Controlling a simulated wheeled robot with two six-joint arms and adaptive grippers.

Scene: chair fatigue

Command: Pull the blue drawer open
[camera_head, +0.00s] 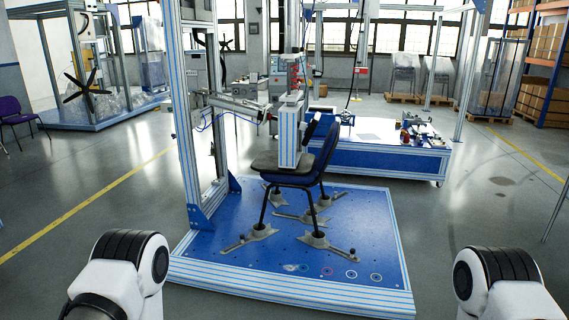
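No part in view can be clearly told as a drawer. A low blue bench (390,158) with pale metal edges stands behind the chair test stand, and I cannot make out a drawer front or handle on it. White and black links of my two arms show at the bottom left and bottom right corners. Neither gripper is in view.
A chair (322,160) stands on a blue platform (362,215) with a metal frame, close ahead. Grey floor is free to the left and right. A purple chair (18,117) is at far left; boxes (545,98) fill a shelf at right.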

